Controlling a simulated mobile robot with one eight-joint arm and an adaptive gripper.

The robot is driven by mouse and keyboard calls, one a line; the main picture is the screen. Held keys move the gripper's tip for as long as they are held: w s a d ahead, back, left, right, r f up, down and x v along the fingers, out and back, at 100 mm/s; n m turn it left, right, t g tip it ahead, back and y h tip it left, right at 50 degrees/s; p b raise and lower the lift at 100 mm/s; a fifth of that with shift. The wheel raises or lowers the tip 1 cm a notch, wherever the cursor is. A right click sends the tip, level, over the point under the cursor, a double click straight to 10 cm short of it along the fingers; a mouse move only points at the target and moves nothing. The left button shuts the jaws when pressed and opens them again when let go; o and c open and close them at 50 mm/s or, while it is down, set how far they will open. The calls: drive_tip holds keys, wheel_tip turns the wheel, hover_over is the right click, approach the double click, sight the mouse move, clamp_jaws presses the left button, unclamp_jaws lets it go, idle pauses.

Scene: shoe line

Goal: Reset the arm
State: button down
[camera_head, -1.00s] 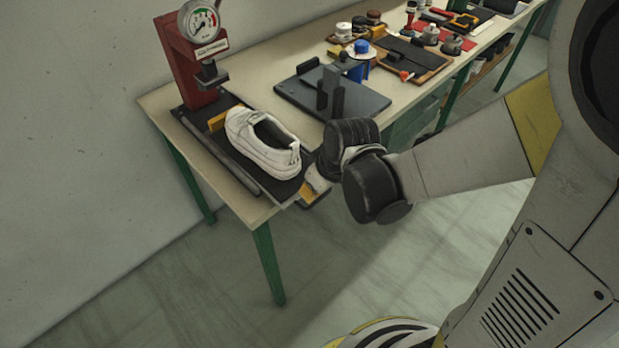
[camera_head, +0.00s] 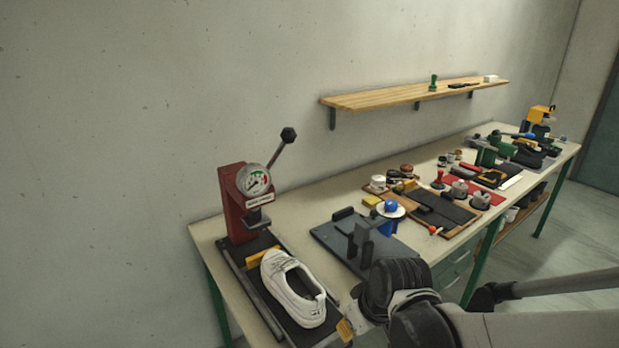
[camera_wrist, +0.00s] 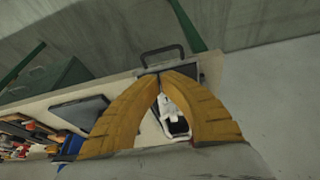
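My arm (camera_head: 430,325) reaches in from the lower right of the head view, beside the near edge of the bench. My gripper (camera_wrist: 160,74) shows in the wrist view as two yellow fingers that arch together, their tips meeting with nothing held between them. In the head view only a small yellow part of my gripper (camera_head: 345,329) shows, near the shoe's heel. A white shoe (camera_head: 290,285) lies on a dark plate in front of a red press (camera_head: 232,203). The shoe (camera_wrist: 172,120) also shows beyond the fingers in the wrist view.
The bench (camera_head: 330,200) carries a dark fixture plate (camera_head: 340,238) beside my arm. A tool tray (camera_head: 455,230) with stamps lies farther right. A wooden shelf (camera_head: 400,95) hangs on the wall. Floor at the lower right (camera_head: 560,255) is partly open.

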drive_tip(key=s+d+r+m+t+h+b, duration=0.2)
drive_tip(key=s+d+r+m, duration=0.4)
drive_tip(key=s+d+r, duration=0.3)
drive_tip(key=shift+d+t, duration=0.25)
drive_tip(key=shift+t, duration=0.45)
drive_tip(key=shift+s, duration=0.1)
idle(1.3)
